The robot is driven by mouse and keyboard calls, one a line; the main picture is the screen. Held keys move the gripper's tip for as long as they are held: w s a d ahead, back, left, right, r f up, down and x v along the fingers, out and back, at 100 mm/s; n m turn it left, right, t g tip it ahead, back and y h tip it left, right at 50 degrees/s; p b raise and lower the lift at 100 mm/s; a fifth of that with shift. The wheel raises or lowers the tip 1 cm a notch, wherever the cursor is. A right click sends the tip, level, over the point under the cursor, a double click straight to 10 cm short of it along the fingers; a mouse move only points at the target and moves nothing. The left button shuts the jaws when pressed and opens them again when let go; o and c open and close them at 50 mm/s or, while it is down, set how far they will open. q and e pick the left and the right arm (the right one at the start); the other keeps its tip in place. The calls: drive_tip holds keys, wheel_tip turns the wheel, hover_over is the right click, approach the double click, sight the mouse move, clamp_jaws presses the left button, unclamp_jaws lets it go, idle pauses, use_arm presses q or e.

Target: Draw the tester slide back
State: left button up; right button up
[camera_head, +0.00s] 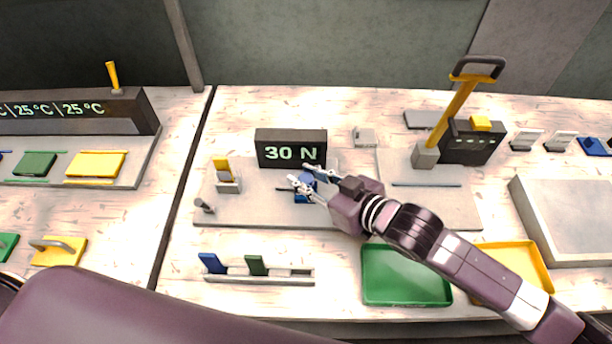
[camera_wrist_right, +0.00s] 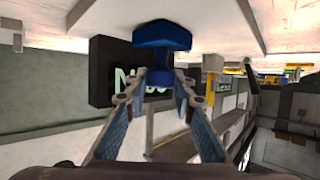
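The tester is a grey base plate (camera_head: 250,207) with a black display block (camera_head: 291,149) reading "30 N". Its slide carries a blue handle (camera_head: 304,195) on the plate, in front of the display. My right gripper (camera_head: 305,180) is at this handle, its arm coming in from the right. In the right wrist view the blue handle (camera_wrist_right: 162,38) has a wide head, and the two fingertips (camera_wrist_right: 160,80) stand on either side of its narrower stem, seemingly pressed on it. My left gripper is not in view; a dark arm part crosses the lower left.
A yellow-marked block (camera_head: 227,176) and a small post (camera_head: 204,205) stand on the plate's left. A lever press (camera_head: 455,120) stands behind right. In front are a rack (camera_head: 258,278) with coloured pieces, a green tray (camera_head: 405,277) and a yellow tray (camera_head: 520,262) partly behind my arm.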

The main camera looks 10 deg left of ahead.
clamp_jaws()
drive_tip(key=shift+a, duration=0.1)
drive_tip(key=a, duration=0.2)
drive_tip(key=s+a+p, duration=0.1)
drive_tip(key=a, duration=0.4)
drive_tip(key=shift+s+a+p, duration=0.15)
drive_tip(key=shift+s+p, duration=0.2)
drive_tip(key=shift+p, duration=0.05)
